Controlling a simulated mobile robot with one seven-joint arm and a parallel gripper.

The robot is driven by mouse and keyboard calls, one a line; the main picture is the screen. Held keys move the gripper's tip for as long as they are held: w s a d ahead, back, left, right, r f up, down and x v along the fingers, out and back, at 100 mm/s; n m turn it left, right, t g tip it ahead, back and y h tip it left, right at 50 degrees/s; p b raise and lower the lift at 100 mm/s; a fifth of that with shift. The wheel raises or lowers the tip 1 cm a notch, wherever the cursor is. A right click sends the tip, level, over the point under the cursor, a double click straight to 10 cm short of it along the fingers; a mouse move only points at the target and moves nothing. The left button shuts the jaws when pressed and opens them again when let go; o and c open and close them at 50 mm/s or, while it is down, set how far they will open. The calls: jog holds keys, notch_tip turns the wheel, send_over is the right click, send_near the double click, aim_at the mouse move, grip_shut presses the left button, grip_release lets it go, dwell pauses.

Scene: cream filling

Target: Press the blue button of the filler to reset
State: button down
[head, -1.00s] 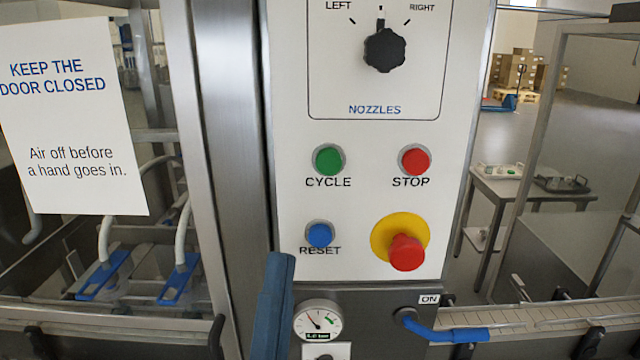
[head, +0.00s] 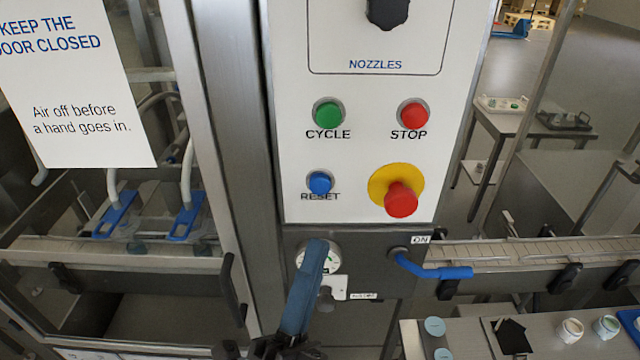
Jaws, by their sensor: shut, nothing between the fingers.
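The blue RESET button (head: 319,183) is on the white control panel (head: 310,210), at its lower left, below the green CYCLE button (head: 328,113). It is in plain view and nothing covers it. My gripper (head: 317,246) shows as blue fingers rising from a dark body at the bottom of the picture. The fingers are shut and empty. In the picture their tips lie below the RESET button, in front of the pressure gauge (head: 332,257), partly hiding it. They look apart from the button; the depth gap to the panel is hard to tell.
A red STOP button (head: 413,114) and a protruding red emergency knob on a yellow base (head: 400,197) are to the right of RESET. A blue valve lever (head: 440,270) marked ON sits below. A metal post and clear door (head: 150,215) stand left. A table with cups (head: 480,340) is lower right.

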aim_at(322, 180)
jog(key=w+b, duration=0.1)
jog(key=w, duration=0.7)
jog(key=shift+w+b, duration=0.1)
jog(key=shift+b, duration=0.2)
dwell(1.7)
jog(key=shift+w, duration=0.25)
jog(key=shift+w+b, duration=0.35)
jog(key=shift+w, duration=0.15)
dwell(0.7)
jog(key=shift+s, duration=0.95)
jog(key=shift+s+p, duration=0.6)
jog(key=shift+s, duration=1.9)
